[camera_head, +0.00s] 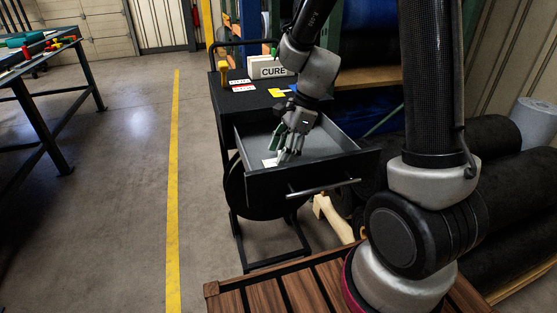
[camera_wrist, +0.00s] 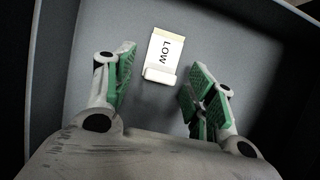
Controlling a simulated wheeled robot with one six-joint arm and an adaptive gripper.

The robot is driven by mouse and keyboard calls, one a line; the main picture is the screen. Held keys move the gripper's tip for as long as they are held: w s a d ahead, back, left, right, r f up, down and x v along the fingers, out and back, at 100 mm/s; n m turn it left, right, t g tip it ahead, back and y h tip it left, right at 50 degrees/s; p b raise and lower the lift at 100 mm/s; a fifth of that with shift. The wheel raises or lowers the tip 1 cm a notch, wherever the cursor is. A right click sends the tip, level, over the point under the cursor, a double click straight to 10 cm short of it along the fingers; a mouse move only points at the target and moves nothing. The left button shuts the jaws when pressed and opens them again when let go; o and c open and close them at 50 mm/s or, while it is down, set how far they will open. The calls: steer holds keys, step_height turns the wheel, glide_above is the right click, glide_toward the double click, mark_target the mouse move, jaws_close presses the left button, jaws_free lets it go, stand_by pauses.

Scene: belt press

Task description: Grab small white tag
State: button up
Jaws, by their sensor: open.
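A small white tag (camera_wrist: 161,56) marked "LOW" lies on the grey floor of the open drawer (camera_wrist: 215,27) in the wrist view. The fingers appear apart from the tag. In the head view my gripper (camera_head: 283,150) reaches down into the drawer. How high the fingertips are above the drawer floor is unclear.
The drawer's front panel (camera_head: 345,170) with its bar handle and the side walls surround my gripper. On the black cart top (camera_head: 240,98) are a "CURE" sign (camera_head: 273,71), a red-and-white tag (camera_head: 243,88) and a yellow piece (camera_head: 278,92).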

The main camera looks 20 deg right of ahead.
steer(key=c, duration=0.8)
step_height(320, 180, up, 10)
steer(key=shift+r, duration=0.1)
steer(key=shift+d, duration=0.1)
